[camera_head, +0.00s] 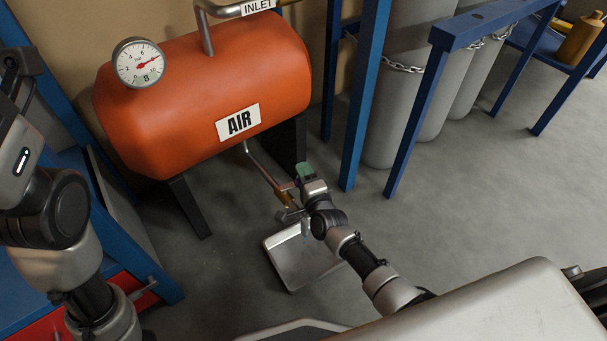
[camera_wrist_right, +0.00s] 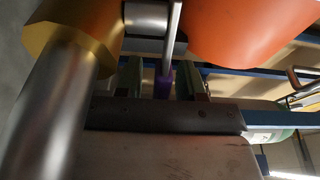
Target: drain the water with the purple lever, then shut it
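The orange air tank (camera_head: 205,85) has a thin drain pipe (camera_head: 262,168) running down from its underside to a brass valve (camera_head: 285,196). The valve body also shows in the right wrist view (camera_wrist_right: 70,35), beside a steel pipe. The purple lever (camera_wrist_right: 163,83), on a steel arm, stands between the two green fingers of my right gripper (camera_wrist_right: 160,80). A gap shows between lever and left finger, so the gripper looks open around it. In the head view my right gripper (camera_head: 298,185) is at the valve. Small bluish specks below it may be water. My left gripper is out of view.
A metal tray (camera_head: 290,275) lies on the floor below the valve. A pressure gauge (camera_head: 139,63) sits on the tank. Blue posts (camera_head: 364,100) and chained grey cylinders (camera_head: 400,95) stand to the right. Open floor (camera_head: 500,180) lies further right.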

